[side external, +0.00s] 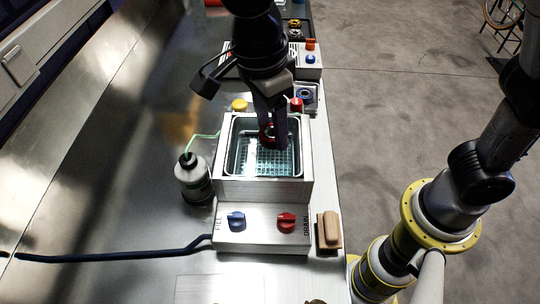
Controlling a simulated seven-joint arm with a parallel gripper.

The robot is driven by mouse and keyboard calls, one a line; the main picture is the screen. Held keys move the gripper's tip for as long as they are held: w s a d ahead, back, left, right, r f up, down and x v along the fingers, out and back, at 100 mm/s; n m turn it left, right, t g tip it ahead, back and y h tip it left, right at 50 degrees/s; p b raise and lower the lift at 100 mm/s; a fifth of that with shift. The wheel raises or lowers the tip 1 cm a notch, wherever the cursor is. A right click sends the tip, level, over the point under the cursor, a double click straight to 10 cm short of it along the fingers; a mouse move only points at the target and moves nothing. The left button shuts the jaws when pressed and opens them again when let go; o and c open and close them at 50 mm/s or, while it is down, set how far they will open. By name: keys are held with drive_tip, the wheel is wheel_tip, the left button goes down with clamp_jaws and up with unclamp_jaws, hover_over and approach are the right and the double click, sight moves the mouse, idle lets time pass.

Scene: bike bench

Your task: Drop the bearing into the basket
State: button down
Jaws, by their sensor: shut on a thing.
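My gripper (270,135) points down over the open basin and is shut on a small dark reddish ring, the bearing (267,132). The bearing sits between the fingertips, above the far part of the basin. The basket (262,164) shows as a pale mesh grid inside the metal-walled basin, in teal-tinted liquid. From this view I cannot tell the exact height of the bearing above the mesh. The fingers hide part of the basin's far side.
The basin unit (263,190) has a blue knob (236,220) and a red knob (286,220) in front. A bottle (194,180) with a green tube stands at its left. A tan block (329,231) lies at right. Small trays with parts (306,97) stand behind.

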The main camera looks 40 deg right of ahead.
drive_tip(key=shift+f, duration=1)
drive_tip(key=shift+c, duration=1)
unclamp_jaws()
drive_tip(key=shift+r, duration=0.1)
wheel_tip(320, 180, up, 14)
drive_tip(key=a, duration=0.1)
drive_tip(key=shift+w+a+f, duration=0.2)
drive_tip(key=shift+a, duration=0.1)
